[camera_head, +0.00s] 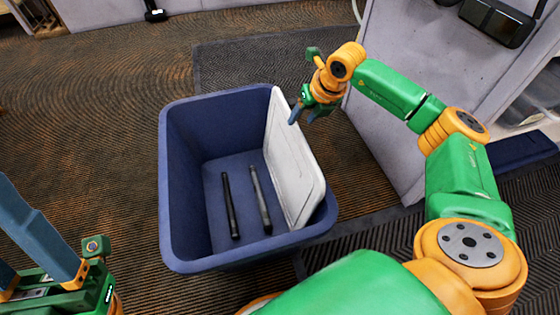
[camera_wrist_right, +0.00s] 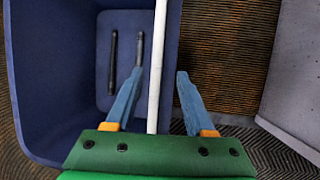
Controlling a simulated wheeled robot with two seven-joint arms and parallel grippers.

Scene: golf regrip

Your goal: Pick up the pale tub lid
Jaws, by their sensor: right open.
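The pale tub lid (camera_head: 291,160) is a whitish panel standing on edge, leaning along the inside of the right wall of the blue tub (camera_head: 177,190). In the right wrist view the lid (camera_wrist_right: 157,60) shows edge-on as a thin pale strip. My right gripper (camera_head: 303,114) is open at the lid's far upper part. In the wrist view its blue fingers (camera_wrist_right: 160,74) stand on either side of the lid, with gaps visible on both sides.
Two dark bars (camera_head: 230,205) and (camera_head: 261,199) lie on the tub floor, left of the lid. A grey panel (camera_head: 390,150) stands right of the tub, near my right arm. Open carpet (camera_head: 90,120) lies left of the tub.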

